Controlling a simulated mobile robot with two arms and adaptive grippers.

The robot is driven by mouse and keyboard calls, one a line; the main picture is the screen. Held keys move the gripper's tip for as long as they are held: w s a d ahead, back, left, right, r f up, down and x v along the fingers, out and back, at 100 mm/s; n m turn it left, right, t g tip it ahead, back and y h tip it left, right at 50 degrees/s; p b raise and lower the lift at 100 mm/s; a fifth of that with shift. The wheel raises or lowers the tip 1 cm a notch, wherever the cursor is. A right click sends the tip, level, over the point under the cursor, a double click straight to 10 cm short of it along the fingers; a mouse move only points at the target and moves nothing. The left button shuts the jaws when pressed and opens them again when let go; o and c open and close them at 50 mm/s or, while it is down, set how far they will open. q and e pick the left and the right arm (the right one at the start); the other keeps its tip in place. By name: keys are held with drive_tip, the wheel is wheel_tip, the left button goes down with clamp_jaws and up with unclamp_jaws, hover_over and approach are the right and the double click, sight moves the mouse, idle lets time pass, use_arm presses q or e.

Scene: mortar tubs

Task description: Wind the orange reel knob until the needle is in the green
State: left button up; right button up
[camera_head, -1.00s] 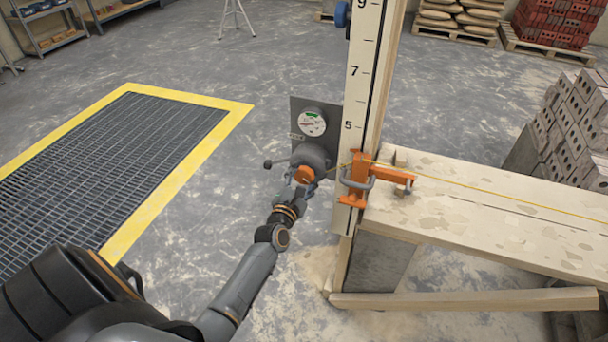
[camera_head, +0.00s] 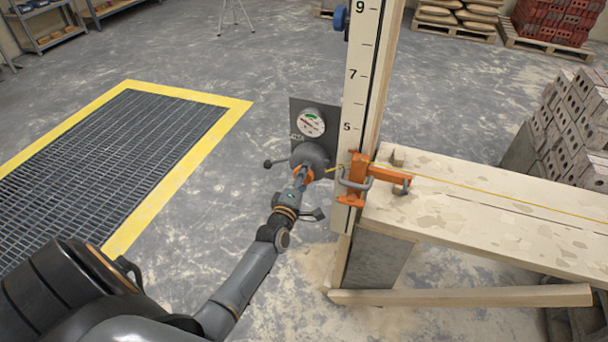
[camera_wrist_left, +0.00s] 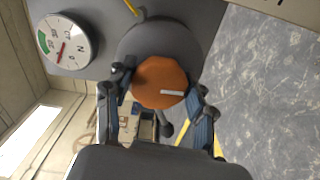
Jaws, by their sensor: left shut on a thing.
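The orange reel knob (camera_wrist_left: 160,83) sits on the round grey reel (camera_head: 310,155); a white line marks its face in the left wrist view. My left gripper (camera_head: 302,174) is shut on the knob, with one finger on each side of it (camera_wrist_left: 157,94). It hides much of the knob in the head view. The white round dial (camera_head: 311,122) is on the grey plate above the reel. In the left wrist view the dial (camera_wrist_left: 63,42) has a green band at its left and a red needle that lies outside the green. My right gripper is not in view.
A numbered wooden post (camera_head: 355,90) stands right beside the reel. An orange clamp (camera_head: 355,180) grips a long plank (camera_head: 490,205), with a yellow line (camera_head: 470,187) running over it.

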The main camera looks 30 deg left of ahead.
use_arm(q)
drive_tip(key=shift+f+m+p, duration=0.1)
drive_tip(key=shift+m+p, duration=0.35)
drive_tip(key=shift+m, duration=1.85)
drive_tip(key=o, duration=1.2)
drive_tip(key=v, duration=1.2)
